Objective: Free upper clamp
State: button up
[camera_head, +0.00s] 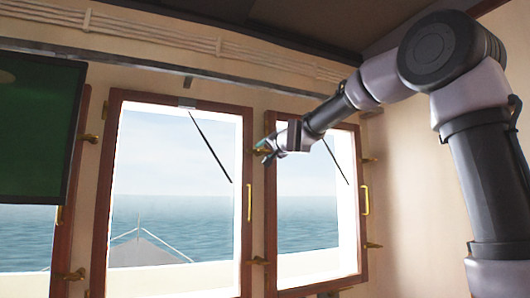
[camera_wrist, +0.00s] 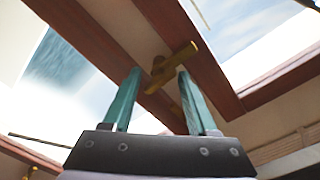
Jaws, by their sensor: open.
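The upper clamp is a small brass fitting with a crossbar (camera_wrist: 175,66) on the cream post between two red-brown window frames. In the wrist view it lies just beyond my fingertips, its bar slanting up to the right and passing close to the right fingertip. My gripper (camera_wrist: 158,72) has its two teal fingers apart, with nothing clearly held between them. Whether a finger touches the clamp cannot be told. In the head view my gripper (camera_head: 264,147) is at the post between the middle and right windows, and mostly covers the clamp there.
Similar brass clamps sit at the left frame (camera_head: 90,138), low on the middle post (camera_head: 258,261) and on the right wall (camera_head: 372,160). Yellow handles (camera_head: 249,201) are on the window frames. A dark green screen (camera_head: 40,130) hangs at left.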

grip_shut()
jog(key=shift+n, duration=0.3)
jog(key=n, duration=0.4)
jog(key=shift+n, duration=0.3)
jog(key=n, duration=0.4)
jog(key=shift+d, duration=0.1)
jog(key=n, duration=0.5)
jog(key=shift+n, duration=1.9)
